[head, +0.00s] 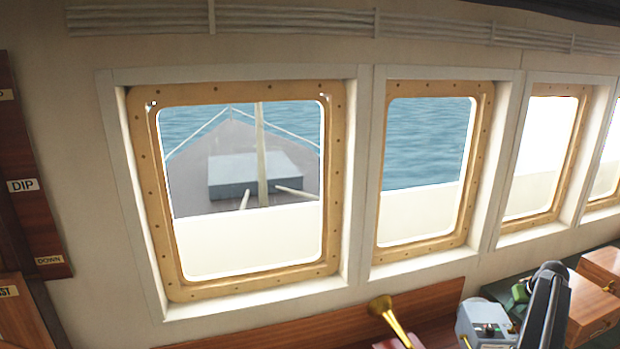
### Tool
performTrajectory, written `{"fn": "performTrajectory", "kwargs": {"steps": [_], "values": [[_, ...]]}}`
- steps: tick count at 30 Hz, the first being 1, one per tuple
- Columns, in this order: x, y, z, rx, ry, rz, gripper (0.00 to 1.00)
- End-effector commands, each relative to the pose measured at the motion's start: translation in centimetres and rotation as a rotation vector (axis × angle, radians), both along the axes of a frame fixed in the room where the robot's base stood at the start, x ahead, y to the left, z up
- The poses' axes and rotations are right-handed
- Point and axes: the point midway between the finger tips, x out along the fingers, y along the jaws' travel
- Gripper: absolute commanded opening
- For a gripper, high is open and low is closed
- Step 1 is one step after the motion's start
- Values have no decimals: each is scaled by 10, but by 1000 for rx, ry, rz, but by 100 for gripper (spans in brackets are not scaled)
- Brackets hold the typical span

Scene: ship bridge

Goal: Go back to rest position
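My gripper cannot be made out in the head view. A dark, rounded upright shape (545,305) rises at the lower right, in front of the console; I cannot tell whether it is part of my arm. No gripper fingers and no held object show.
A cream wall holds several wood-framed windows (245,290), with a ship's bow and sea outside. Below are a brass horn-shaped piece (392,318), a grey control box (484,325) and wooden boxes (592,305). No floor shows.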

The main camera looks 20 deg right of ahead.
Motion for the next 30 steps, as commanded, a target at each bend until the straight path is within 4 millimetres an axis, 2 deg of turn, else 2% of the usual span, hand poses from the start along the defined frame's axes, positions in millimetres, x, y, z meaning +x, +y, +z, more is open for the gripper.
{"fn": "performTrajectory", "kwargs": {"steps": [1,4,14,17,20,21,23,24,26,27,29,30], "values": [[0,0,10,0,0,0,29],[0,0,18,0,0,0,29],[1,1,17,0,0,1,29],[23,16,9,0,0,32,29],[75,55,-7,0,0,107,29],[101,78,-14,0,0,147,29],[136,119,-25,1,0,208,29],[157,148,-31,0,1,249,29],[184,193,-41,-3,4,310,29],[200,224,-48,-5,8,351,29],[219,273,-59,-5,17,413,29],[229,306,-66,-6,25,453,29]]}}
